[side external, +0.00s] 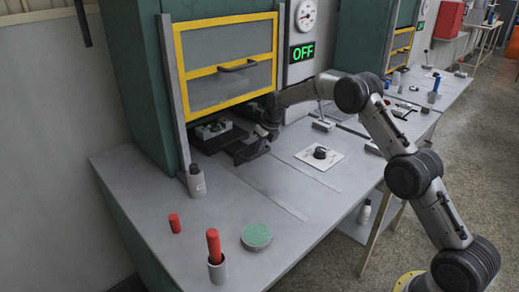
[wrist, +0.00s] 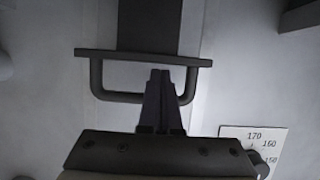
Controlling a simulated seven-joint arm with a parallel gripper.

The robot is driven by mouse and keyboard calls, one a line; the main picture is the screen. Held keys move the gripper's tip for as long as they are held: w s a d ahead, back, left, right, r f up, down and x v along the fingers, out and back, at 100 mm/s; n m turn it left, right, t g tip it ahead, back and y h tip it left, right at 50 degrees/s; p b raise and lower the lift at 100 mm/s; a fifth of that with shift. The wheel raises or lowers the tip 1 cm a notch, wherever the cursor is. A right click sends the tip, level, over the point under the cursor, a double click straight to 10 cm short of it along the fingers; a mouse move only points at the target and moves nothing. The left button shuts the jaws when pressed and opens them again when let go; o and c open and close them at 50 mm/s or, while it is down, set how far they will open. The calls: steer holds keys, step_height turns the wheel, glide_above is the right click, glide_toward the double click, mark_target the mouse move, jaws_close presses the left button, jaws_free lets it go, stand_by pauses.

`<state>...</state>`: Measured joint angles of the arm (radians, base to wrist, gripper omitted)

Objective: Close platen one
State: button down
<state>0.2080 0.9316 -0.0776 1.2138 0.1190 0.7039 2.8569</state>
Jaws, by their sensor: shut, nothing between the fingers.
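The dark platen (side external: 219,141) sticks out under the raised yellow-framed guard of the near green press, with a light-coloured part lying on it. In the wrist view its dark slide (wrist: 149,25) runs up to a front crossbar with a U-shaped handle (wrist: 112,97). My gripper (wrist: 160,73) is shut and empty. Its fingertips overlap the handle loop in the picture, close to the crossbar; whether they touch it I cannot tell. In the side external view my gripper (side external: 250,152) is at the platen's front end and partly hides the handle.
The yellow-framed guard (side external: 228,65) hangs above the platen. A green "OFF" sign (side external: 303,52) is on the press. A dial plate (side external: 320,155) lies to the right. Red cylinders (side external: 214,246), grey holders and a green disc (side external: 256,236) stand at the front. The bench between is clear.

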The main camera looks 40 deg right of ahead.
mark_target(251, 144)
steer(key=shift+w, duration=2.2)
steer(key=s+a+r+n, duration=0.2)
steer(key=s+r+n, duration=0.2)
steer(key=s+r, duration=0.45)
steer(key=s+a+r+n, duration=0.2)
steer(key=s+r+n, duration=0.25)
steer(key=r, duration=0.65)
steer(key=s+a+r+n, duration=0.2)
steer(key=s+r+n, duration=0.1)
steer(key=s+n, duration=0.3)
steer(key=s+a+r+n, duration=0.2)
steer(key=s+n, duration=0.1)
steer(key=s, duration=0.5)
steer(key=s+a+f+n, duration=0.2)
steer(key=s+f+n, duration=0.1)
steer(key=s+n, duration=0.6)
steer(key=s+a+f+n+t, duration=0.1)
steer(key=s+a+f+n, duration=0.1)
steer(key=s+n, duration=0.7)
steer(key=s+f, duration=0.1)
steer(key=s, duration=0.6)
steer(key=shift+s+f, duration=0.25)
steer(key=shift+f, duration=0.05)
